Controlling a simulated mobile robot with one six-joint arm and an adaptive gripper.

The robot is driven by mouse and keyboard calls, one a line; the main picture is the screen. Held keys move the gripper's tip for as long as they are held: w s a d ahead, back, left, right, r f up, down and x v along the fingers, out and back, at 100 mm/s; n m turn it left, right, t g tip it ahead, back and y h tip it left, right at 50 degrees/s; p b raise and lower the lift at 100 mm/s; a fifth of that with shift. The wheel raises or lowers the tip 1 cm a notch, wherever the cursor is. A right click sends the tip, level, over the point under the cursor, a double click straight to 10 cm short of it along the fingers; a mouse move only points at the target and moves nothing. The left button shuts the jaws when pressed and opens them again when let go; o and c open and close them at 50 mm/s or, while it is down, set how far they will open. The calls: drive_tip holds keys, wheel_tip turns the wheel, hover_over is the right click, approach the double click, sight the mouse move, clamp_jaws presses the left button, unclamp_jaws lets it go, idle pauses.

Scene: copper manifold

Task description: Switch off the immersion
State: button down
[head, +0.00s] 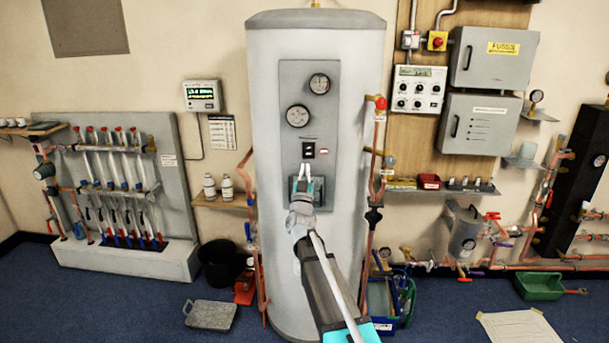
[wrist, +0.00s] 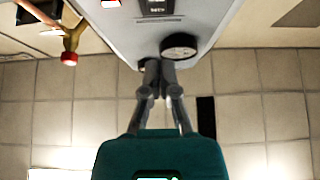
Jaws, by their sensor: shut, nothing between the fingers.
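The tall white cylinder (head: 270,240) stands in the middle of the head view with a grey panel (head: 290,85) on its front. On the panel, a small black switch unit (head: 308,150) sits below two round dials. I cannot read its marking or tell its position. A dark box (head: 293,184) is below it, partly hidden by my gripper. My gripper (head: 307,168) is shut and empty, with its fingertips just below the switch unit. In the wrist view my gripper (wrist: 161,68) points at the cylinder (wrist: 125,25) beside a round dial (wrist: 179,46). Contact cannot be told.
Copper pipes with a red-topped valve (head: 380,103) run close to the cylinder's right side. A shelf with two white bottles (head: 227,187) is at left. Grey boxes (head: 482,124) hang at right.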

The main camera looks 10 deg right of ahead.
sight(308, 150)
drive_tip(key=shift+w+d+r+p, duration=0.1)
drive_tip(key=shift+w+d+r, duration=0.15)
drive_tip(key=shift+w, duration=0.9)
drive_tip(key=shift+w+d+r+p, duration=0.2)
drive_tip(key=shift+w+d, duration=0.15)
drive_tip(key=shift+w, duration=0.8)
drive_tip(key=shift+w+d+r+p, duration=0.1)
drive_tip(key=shift+w+d+r, duration=0.15)
drive_tip(key=shift+w, duration=0.9)
drive_tip(key=shift+d+f, duration=0.1)
drive_tip(key=shift+d, duration=0.05)
